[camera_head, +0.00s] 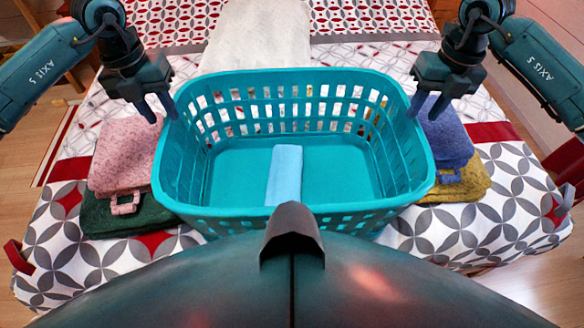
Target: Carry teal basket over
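The teal basket (290,220) stands upright on the patterned bed cover in the middle of the head view. A folded light blue cloth (285,175) lies on its floor. My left gripper (160,110) is at the basket's left rim, its fingers apart and pointing down. My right gripper (426,106) is at the right rim, also with its fingers apart. The inner finger of each overlaps the rim in the picture; I cannot tell whether they touch it.
Left of the basket, a pink folded towel (124,155) lies on a dark green one (125,217). On the right, a blue folded towel (445,140) lies on a yellow one (465,183). A white runner (260,35) lies behind the basket. My body fills the bottom.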

